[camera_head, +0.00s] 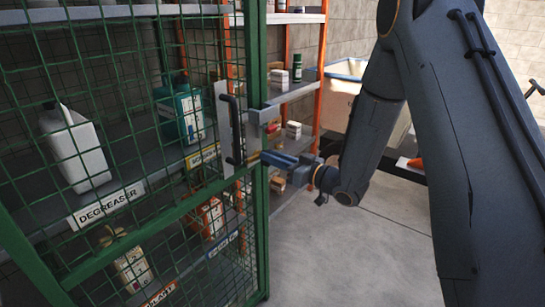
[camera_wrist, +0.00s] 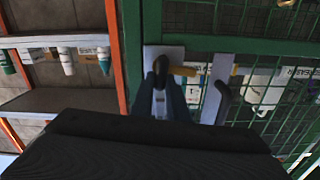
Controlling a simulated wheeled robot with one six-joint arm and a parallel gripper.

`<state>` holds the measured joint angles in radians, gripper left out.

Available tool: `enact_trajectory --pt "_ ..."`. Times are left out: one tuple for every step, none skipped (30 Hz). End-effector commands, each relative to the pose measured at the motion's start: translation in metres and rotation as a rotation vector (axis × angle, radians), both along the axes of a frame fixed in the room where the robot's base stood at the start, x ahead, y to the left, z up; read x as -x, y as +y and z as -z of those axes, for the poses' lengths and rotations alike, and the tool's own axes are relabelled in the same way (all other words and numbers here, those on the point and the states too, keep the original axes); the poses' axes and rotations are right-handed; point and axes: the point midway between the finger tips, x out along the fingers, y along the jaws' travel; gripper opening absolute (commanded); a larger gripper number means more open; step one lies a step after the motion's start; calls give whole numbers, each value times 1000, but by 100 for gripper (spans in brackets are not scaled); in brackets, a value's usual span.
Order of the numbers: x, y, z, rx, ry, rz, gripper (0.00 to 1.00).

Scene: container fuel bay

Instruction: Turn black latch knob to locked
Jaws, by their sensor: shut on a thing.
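The green mesh cage door (camera_head: 258,205) fills the left of the head view and appears shut. A grey plate (camera_wrist: 152,53) sits on its green frame. My gripper (camera_head: 268,157) reaches this frame edge from the right, below a grey latch block (camera_head: 265,115). In the wrist view my gripper (camera_wrist: 165,75) has its fingers closed around the small dark latch knob (camera_wrist: 161,64), mostly hidden between them. A tan bar (camera_wrist: 184,71) extends to the right from the fingertips, roughly level in that view. The locked marking cannot be made out.
A black pull handle (camera_head: 233,130) stands on a pale plate left of my gripper. Behind the mesh are a white jug (camera_head: 75,148) and a teal container (camera_head: 180,112). Orange-framed shelves (camera_head: 295,92) hold small boxes. Grey floor (camera_head: 360,245) lies clear at lower right.

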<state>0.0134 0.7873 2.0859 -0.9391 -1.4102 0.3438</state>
Motion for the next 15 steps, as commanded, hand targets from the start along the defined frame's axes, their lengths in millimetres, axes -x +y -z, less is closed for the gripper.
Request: enact_trajectory --pt "1 0 -1 -20 27 -1 0" --pt "0 0 -1 -34 45 -2 0" --pt "0 0 -1 -55 71 -2 0" --pt "0 0 -1 -71 92 -2 0" --pt "0 -1 -1 -87 113 -2 0" --pt "0 -1 0 -110 142 -2 0" --pt "-1 -1 0 -127 166 -2 0" --pt "-1 -1 0 -144 188 -2 0" --pt "-1 -2 0 -169 218 -2 0" --pt "-2 -2 0 -186 240 -2 0" --pt "-2 -2 0 -204 262 -2 0" --pt "-2 -2 0 -228 293 -2 0" --pt "-3 -2 1 -245 315 -2 0" --pt "-3 -3 1 -262 339 -2 0" --pt "-3 -3 1 -285 368 -2 0"
